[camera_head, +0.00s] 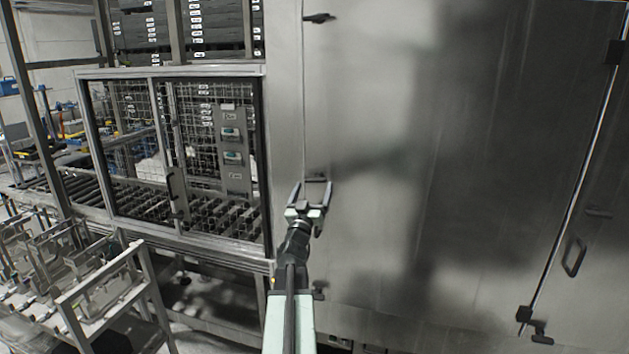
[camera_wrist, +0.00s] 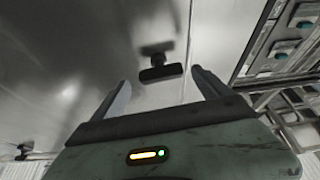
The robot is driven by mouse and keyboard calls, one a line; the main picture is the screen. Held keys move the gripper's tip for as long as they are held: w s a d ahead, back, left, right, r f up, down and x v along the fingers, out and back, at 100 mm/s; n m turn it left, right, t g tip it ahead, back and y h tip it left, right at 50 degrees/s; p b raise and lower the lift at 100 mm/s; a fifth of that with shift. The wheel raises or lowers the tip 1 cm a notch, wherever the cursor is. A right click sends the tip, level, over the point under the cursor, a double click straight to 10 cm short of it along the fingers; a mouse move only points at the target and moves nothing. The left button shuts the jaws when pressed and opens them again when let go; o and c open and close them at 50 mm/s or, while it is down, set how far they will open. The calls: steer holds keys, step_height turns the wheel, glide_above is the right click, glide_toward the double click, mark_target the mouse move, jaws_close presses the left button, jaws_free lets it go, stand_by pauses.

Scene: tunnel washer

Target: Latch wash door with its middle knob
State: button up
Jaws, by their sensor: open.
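The wash door (camera_head: 400,130) is a large flat steel panel filling the right of the head view; it also spans the wrist view (camera_wrist: 75,60). The middle knob (camera_wrist: 160,73) is a small dark bar standing off the steel, with its shadow behind it. It shows between and just beyond my fingertips in the wrist view. My gripper (camera_head: 316,186) is open and empty, raised in front of the door's left edge. In the head view its fingers mostly hide the middle knob. An upper knob (camera_head: 319,17) and a lower knob (camera_head: 318,290) sit along the same edge.
Left of the door is a mesh-caged conveyor bay (camera_head: 175,150) with a framed front. A metal rack (camera_head: 110,290) stands at lower left. Further right on the steel are a dark pull handle (camera_head: 574,257) and another latch (camera_head: 540,333). The space before the door looks clear.

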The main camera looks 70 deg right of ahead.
mark_target(317, 179)
steer(key=x, duration=0.2)
steer(key=shift+d+r, duration=0.2)
steer(key=shift+d, duration=0.2)
steer(key=shift+w, duration=0.1)
steer(key=shift+c, duration=0.4)
steer(key=c, duration=1.3)
steer(key=shift+m+g, duration=0.6)
steer(key=shift+m, duration=0.5)
steer(key=o, duration=1.4)
